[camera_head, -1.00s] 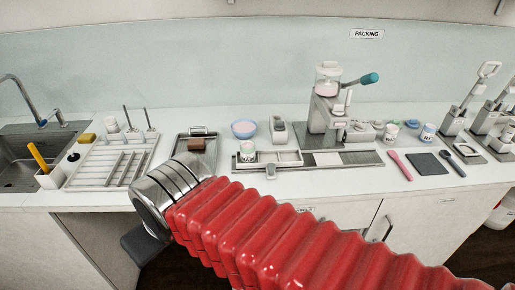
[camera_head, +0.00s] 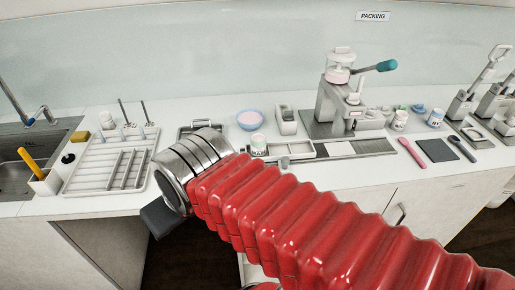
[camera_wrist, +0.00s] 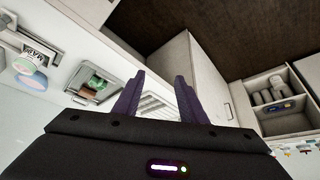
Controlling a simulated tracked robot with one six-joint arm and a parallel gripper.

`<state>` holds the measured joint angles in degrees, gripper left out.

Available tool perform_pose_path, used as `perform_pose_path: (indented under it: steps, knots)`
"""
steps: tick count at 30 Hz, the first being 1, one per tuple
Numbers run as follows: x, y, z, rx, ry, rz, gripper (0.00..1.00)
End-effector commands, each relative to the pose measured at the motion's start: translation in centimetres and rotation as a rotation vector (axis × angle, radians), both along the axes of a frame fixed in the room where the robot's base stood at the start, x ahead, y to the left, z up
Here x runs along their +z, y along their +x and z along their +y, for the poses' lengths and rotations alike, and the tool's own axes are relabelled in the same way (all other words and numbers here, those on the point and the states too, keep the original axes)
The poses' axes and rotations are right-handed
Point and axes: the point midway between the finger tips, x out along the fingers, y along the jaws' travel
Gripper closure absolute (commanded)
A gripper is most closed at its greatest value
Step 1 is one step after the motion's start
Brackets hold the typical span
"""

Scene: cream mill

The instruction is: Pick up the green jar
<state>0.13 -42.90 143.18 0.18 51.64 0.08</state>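A small white jar with a green band and dark lettering (camera_head: 258,144) stands upright at the left end of a narrow tray on the counter. It appears to be the jar lettered "MAP" at the left of the wrist view (camera_wrist: 39,55). I cannot tell for sure that this is the green jar. My gripper (camera_wrist: 158,80) has two purple fingers spread apart, with nothing between them. It points past the counter's front edge, away from the jar. In the head view, my silver wrist and red arm hide part of the counter and most of the gripper.
A small metal tray (camera_wrist: 79,98) holds a greenish thing and a brown thing. A white rack (camera_head: 75,185) stands left, beside the sink (camera_head: 12,178). A blue bowl (camera_head: 250,120) and a press (camera_head: 338,95) stand behind. An open compartment (camera_wrist: 285,122) holds several grey containers.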

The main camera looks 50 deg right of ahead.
Motion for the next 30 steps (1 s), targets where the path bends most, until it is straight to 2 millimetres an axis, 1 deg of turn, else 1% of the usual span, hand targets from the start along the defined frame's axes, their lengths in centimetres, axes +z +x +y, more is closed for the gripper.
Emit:
perform_pose_path:
  steps: [1, 5, 6, 10, 17, 20, 26, 30]
  knots:
    - [-0.1, 0.0, -0.1, -0.011, 0.008, 0.004, 0.58]
    - [-0.6, 0.3, -0.3, -0.076, 0.061, 0.029, 0.49]
    - [-0.8, 0.4, -0.8, -0.112, 0.088, 0.040, 0.46]
    - [-1.8, 0.9, -1.5, -0.260, 0.209, 0.087, 0.38]
    - [-3.2, 2.6, -3.0, -0.582, 0.477, 0.160, 0.38]
    - [-3.6, 3.5, -3.9, -0.725, 0.599, 0.183, 0.38]
    - [-4.1, 5.5, -6.6, -1.010, 0.850, 0.209, 0.38]
    - [-4.4, 6.7, -9.2, -1.207, 1.033, 0.215, 0.38]
